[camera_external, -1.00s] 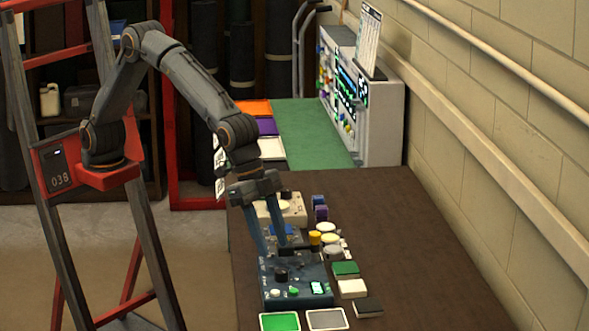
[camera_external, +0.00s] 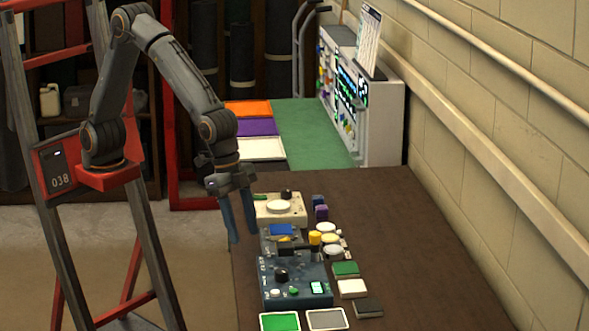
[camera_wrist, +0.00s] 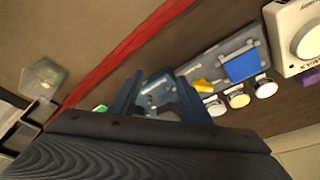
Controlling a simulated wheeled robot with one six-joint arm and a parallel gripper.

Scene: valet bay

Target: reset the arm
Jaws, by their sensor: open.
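My arm is mounted on a red bracket on the dark frame at the left and reaches out over the brown table (camera_external: 440,270). My gripper (camera_external: 243,240) points down at the table's left edge, with its two blue-grey fingers apart and nothing between them. It is left of the dark blue box (camera_external: 292,280) with knobs and a small lit screen. In the wrist view my gripper (camera_wrist: 160,85) also shows with its fingers apart, and they partly hide that box.
A grey tray (camera_wrist: 215,62) holds a blue block (camera_wrist: 242,66) and a yellow piece. A cream device (camera_external: 290,207), round pieces and coloured blocks stand close by. Green and grey pads lie at the front. A wall runs along the right; the table's right side is clear.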

